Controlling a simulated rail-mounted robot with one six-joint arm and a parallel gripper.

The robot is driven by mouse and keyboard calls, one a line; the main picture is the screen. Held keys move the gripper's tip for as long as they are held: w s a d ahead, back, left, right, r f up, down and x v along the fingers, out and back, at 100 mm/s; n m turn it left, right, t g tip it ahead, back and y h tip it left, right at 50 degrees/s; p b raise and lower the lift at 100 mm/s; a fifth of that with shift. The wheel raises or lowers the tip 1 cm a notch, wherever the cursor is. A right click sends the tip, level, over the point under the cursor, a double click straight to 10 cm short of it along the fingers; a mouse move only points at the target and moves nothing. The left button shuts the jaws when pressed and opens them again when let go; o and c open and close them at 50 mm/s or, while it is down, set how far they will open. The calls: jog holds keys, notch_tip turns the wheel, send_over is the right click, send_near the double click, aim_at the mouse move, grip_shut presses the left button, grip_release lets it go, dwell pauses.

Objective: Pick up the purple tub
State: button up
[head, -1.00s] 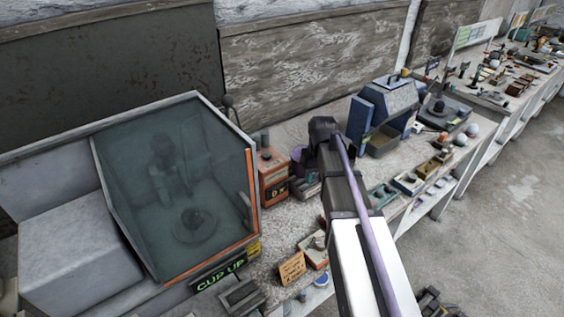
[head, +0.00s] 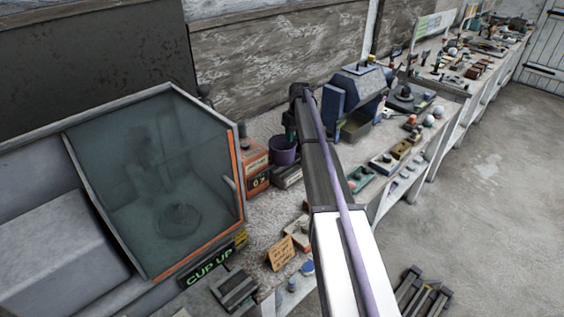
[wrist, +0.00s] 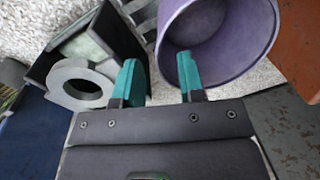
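The purple tub (head: 283,157) stands upright on the bench, left of my arm in the head view. In the wrist view the tub (wrist: 222,70) is at the top, its round open mouth facing the camera; it looks empty. My gripper (wrist: 158,72) is open, its two teal fingers apart with nothing held between them. The right finger overlaps the tub's near-left rim; I cannot tell whether it is inside the tub or above it. The left finger is outside the tub, to its left. In the head view my gripper (head: 290,131) is just beside the tub, partly hidden by my arm.
An orange-red box (head: 255,165) stands close on the tub's left, beside a large glass-fronted cabinet (head: 150,180). A blue machine (head: 357,98) is to the right. In the wrist view a dark object with a grey ring (wrist: 77,87) lies left of the fingers.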

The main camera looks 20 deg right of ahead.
aim_at(293, 146)
jog(key=f+b, duration=0.5)
jog(key=shift+s+a+f, duration=0.2)
jog(key=shift+s+a, duration=0.05)
jog(key=shift+a, duration=0.1)
jog(key=shift+r, duration=0.25)
grip_shut()
